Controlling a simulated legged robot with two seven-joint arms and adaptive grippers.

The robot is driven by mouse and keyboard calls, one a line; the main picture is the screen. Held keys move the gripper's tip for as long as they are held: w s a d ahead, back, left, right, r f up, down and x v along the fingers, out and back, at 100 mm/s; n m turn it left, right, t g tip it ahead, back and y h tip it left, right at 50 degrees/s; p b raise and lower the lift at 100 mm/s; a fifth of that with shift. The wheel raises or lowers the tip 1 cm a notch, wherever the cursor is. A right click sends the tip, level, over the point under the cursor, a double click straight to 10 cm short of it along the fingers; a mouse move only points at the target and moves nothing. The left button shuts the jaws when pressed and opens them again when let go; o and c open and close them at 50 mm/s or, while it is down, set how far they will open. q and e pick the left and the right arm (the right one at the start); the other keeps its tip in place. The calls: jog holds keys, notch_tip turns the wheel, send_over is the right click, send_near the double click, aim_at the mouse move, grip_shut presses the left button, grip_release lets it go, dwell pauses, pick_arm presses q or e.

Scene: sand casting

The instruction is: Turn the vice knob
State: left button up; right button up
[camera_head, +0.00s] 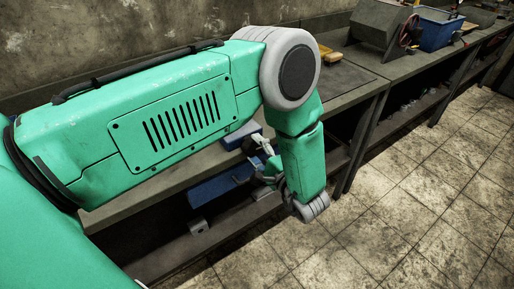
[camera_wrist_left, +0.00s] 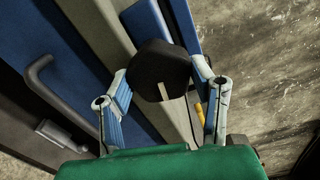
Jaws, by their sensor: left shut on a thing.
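The vice knob (camera_wrist_left: 160,68) is a black, faceted knob with a pale mark, at the upper middle of the left wrist view. My left gripper (camera_wrist_left: 161,78) has one finger on each side of it and is shut on it. In the head view the left gripper (camera_head: 264,153) is at the bench's front edge, partly hidden by my own green arm. A blue part (camera_head: 241,135), seemingly the vice, shows beside it on the bench. The knob is small and dark there, hard to make out. My right gripper is not in view.
The workbench (camera_head: 345,82) runs along the wall. A blue case (camera_head: 215,187) sits below its top. A blue bin (camera_head: 437,30) and a grey machine (camera_head: 380,22) stand farther along. The tiled floor (camera_head: 420,180) to the right is clear.

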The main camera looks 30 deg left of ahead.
pick_arm(q)
jog(key=m, duration=0.4)
jog(key=shift+w+m, duration=0.1)
jog(key=shift+m, duration=2.5)
jog(key=o, duration=1.2)
jog(key=shift+a, duration=0.1)
jog(key=v, duration=1.2)
jog(key=shift+w+f, duration=0.1)
jog(key=shift+f, duration=0.05)
jog(key=shift+c, duration=0.2)
